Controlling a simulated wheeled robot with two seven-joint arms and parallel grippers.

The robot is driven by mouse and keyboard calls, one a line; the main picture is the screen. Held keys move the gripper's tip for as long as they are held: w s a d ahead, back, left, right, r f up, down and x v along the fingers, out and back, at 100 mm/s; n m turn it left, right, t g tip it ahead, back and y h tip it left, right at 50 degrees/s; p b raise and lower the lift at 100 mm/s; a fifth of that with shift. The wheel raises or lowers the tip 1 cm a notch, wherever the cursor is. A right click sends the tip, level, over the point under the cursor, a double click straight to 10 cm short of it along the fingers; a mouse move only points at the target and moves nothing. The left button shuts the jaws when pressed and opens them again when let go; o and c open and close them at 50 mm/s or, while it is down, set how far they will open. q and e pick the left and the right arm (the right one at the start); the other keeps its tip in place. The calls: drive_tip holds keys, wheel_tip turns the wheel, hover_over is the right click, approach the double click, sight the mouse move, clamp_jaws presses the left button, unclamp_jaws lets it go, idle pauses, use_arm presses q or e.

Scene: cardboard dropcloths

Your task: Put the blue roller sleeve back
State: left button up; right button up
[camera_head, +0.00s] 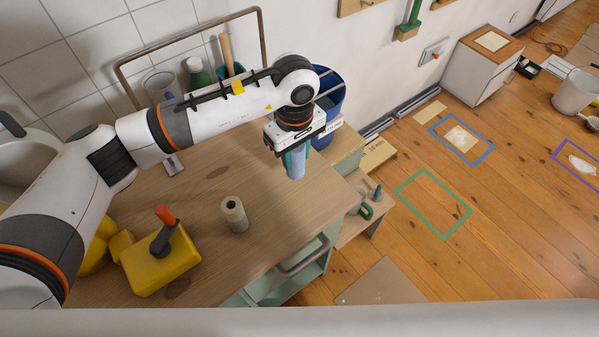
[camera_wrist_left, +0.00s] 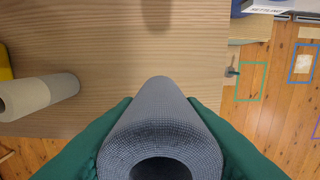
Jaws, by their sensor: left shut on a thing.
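The blue roller sleeve (camera_head: 296,164) hangs upright from my left gripper (camera_head: 293,150) above the right part of the wooden worktop. In the left wrist view the grey-blue sleeve (camera_wrist_left: 163,125) points its open end at the camera, and the green fingers of my left gripper (camera_wrist_left: 160,112) press on both its sides. The sleeve appears clear of the worktop. A beige roller sleeve (camera_head: 234,214) stands apart on the worktop; it also shows in the left wrist view (camera_wrist_left: 40,95). My right gripper is not in view.
A yellow container with an orange-tipped handle (camera_head: 162,258) stands at the worktop's front left. A blue bin (camera_head: 328,100) is behind the gripper. Bottles and a metal rail (camera_head: 190,40) line the wall. Colored floor outlines, such as the green one (camera_head: 432,203), lie right.

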use_arm(q)
wheel_tip(320, 180, down, 6)
drive_tip(key=shift+p, duration=0.85)
drive_tip(key=shift+f, duration=0.25)
drive_tip(key=shift+f+b, duration=0.2)
drive_tip(key=shift+b, duration=0.15)
drive_tip(key=o, duration=1)
drive_tip(key=shift+r, duration=0.1)
drive_tip(key=shift+o, duration=0.2)
